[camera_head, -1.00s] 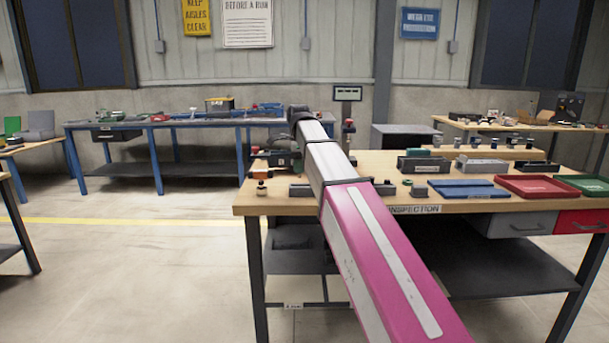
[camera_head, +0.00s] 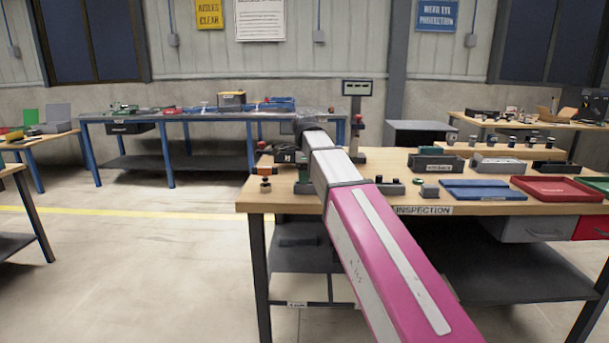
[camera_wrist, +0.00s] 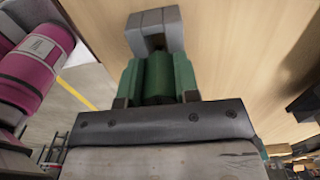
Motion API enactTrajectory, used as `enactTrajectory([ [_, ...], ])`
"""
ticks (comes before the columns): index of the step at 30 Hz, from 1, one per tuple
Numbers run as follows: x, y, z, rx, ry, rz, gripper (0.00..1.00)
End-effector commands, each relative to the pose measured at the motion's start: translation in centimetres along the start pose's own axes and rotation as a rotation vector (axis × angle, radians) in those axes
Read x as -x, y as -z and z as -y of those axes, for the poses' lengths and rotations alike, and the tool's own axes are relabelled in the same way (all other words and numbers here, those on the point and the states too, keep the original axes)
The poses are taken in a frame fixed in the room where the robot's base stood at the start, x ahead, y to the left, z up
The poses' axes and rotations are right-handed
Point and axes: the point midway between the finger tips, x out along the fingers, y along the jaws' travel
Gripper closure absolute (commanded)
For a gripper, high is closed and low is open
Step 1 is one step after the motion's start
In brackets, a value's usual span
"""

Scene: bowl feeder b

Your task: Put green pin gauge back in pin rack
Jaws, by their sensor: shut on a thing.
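In the wrist view my gripper (camera_wrist: 155,20) points at the wooden tabletop. Its grey tips close together beyond green parts. A darker green rounded piece (camera_wrist: 158,80) lies between the green sides. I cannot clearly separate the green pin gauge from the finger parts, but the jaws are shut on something. A low dark block with knobs (camera_head: 385,185) stands just right of the arm. I cannot tell whether it is the pin rack.
Right of it lie a small grey block (camera_head: 429,191), a blue flat case (camera_head: 485,190) and a red tray (camera_head: 556,189). Open bins (camera_head: 436,164) stand behind them. A small orange-and-black post (camera_head: 265,180) stands at the left edge. A display on a post (camera_head: 357,88) rises behind the arm.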

Motion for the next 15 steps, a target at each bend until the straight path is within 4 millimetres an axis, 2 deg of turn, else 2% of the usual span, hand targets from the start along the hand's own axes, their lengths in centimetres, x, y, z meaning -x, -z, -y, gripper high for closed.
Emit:
enactTrajectory([
  [2,-0.22,0.01,-0.01,0.0,0.0,0.0,0.95],
  [3,-0.21,0.01,0.0,0.0,0.0,0.0,0.61],
  [5,-0.19,0.01,0.01,0.0,0.0,0.0,0.45],
  [15,0.05,0.0,0.03,0.0,0.0,0.0,0.45],
])
